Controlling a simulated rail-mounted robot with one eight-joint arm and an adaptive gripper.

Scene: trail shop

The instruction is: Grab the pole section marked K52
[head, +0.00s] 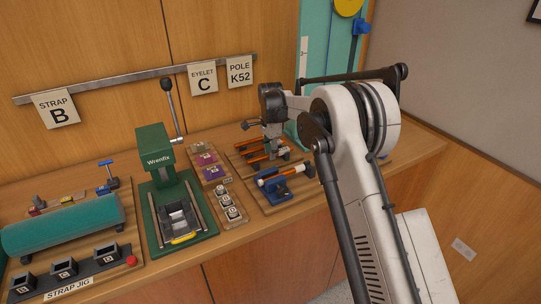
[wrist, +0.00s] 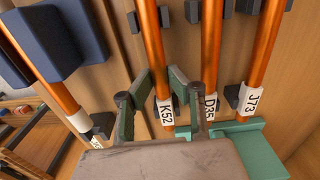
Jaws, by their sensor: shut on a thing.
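The orange pole section marked K52 (wrist: 152,38) runs down the middle of the wrist view, its white label (wrist: 166,112) readable. My gripper (wrist: 161,84) has one teal-padded finger on each side of this pole, just above the label, and is shut on it. The pole still lies in line with its neighbours at the rack. In the head view my gripper (head: 272,138) is low over the orange poles (head: 251,144) on the wooden board; the K52 label cannot be read there.
Poles marked D35 (wrist: 211,45) and J73 (wrist: 262,50) lie close on the right; another orange pole (wrist: 45,80) is on the left by a dark blue block (wrist: 62,40). A green press (head: 157,160), eyelet trays (head: 208,160) and a strap jig (head: 68,275) stand left on the bench.

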